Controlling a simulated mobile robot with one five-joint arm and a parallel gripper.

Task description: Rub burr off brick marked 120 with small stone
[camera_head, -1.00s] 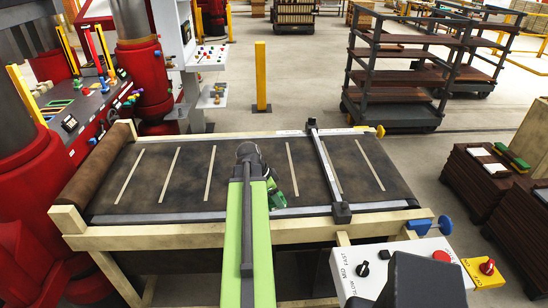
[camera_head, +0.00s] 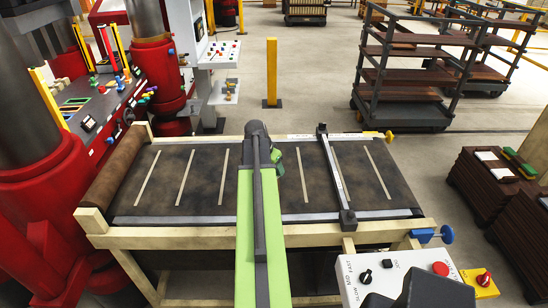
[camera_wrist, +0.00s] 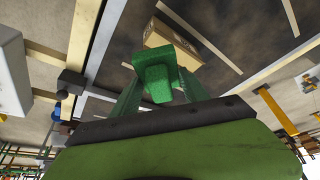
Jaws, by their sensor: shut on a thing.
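A tan brick (camera_wrist: 170,38) lies on the dark belt in the wrist view, just beyond my gripper. In the head view my arm hides the brick, and only a bit of green shows by the arm's end.
The brown belt (camera_head: 205,200) with pale stripes lies in a wooden frame. A grey crossbar (camera_head: 336,175) spans it on the right. Red press columns (camera_head: 40,190) stand left. A control box (camera_head: 400,270) sits front right. A rack (camera_head: 405,90) and brown stacks (camera_head: 490,185) stand right.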

